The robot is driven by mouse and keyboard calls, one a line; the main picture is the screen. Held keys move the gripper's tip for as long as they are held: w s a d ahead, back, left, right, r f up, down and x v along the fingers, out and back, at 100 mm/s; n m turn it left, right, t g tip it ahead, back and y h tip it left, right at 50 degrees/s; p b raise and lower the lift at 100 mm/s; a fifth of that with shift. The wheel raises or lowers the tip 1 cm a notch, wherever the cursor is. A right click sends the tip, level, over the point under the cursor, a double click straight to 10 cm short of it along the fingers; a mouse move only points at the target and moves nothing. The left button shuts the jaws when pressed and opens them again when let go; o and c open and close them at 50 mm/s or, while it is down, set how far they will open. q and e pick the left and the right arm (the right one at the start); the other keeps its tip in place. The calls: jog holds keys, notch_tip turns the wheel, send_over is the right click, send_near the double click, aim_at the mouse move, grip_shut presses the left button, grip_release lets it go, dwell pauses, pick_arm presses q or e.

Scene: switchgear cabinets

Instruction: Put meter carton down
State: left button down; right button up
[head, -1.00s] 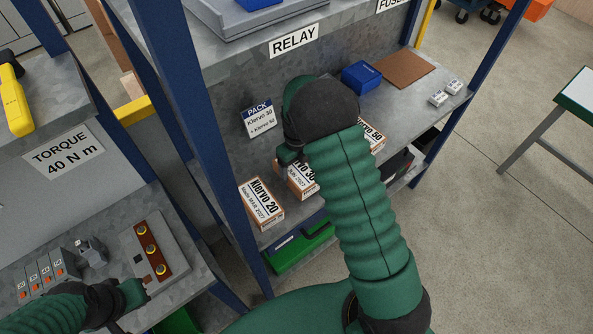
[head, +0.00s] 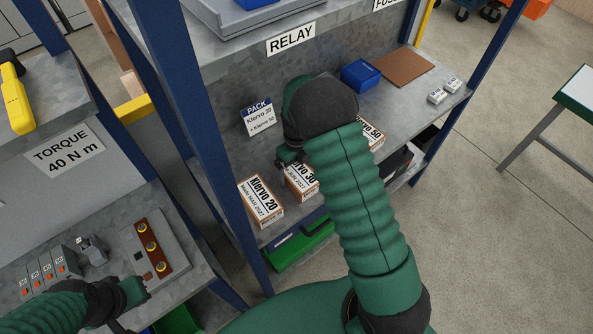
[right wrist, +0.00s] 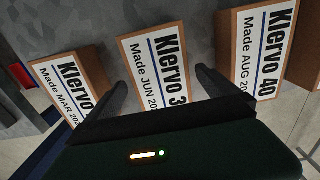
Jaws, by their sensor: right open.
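Meter cartons stand in a row on the shelf under the RELAY label. The Klervo 20 carton (head: 260,201) is at the left end. The Klervo 30 carton (head: 301,181) is to its right, partly hidden by my right arm. The Klervo 50 carton (head: 372,134) shows beyond the arm. The right wrist view shows the Klervo 40 carton (right wrist: 258,48) too. My right gripper (right wrist: 161,78) is open, its fingers apart on either side of the Klervo 30 carton; contact is unclear. My left gripper (head: 142,291) is low at the left, its jaws too small to judge.
A PACK card (head: 258,117) reading Klervo 30 and Klervo 50 stands behind the cartons. A blue box (head: 361,75), a brown mat (head: 404,67) and small white boxes (head: 437,96) are farther right. A blue shelf post (head: 222,160) stands left of the row.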

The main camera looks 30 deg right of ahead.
aim_at(297, 171)
notch_tip(297, 171, up, 10)
jog(key=s+a+n+t, duration=0.1)
jog(key=s+a+n, duration=0.4)
jog(key=n, duration=1.2)
jog(key=s+a+n+t, duration=0.1)
jog(key=s+a+n, duration=0.5)
jog(key=s+n, duration=0.5)
jog(key=n, duration=0.7)
jog(key=shift+a+r+t+b, duration=0.2)
jog(key=shift+a+t+b, duration=0.1)
jog(key=shift+b, duration=0.05)
jog(key=shift+c, duration=0.2)
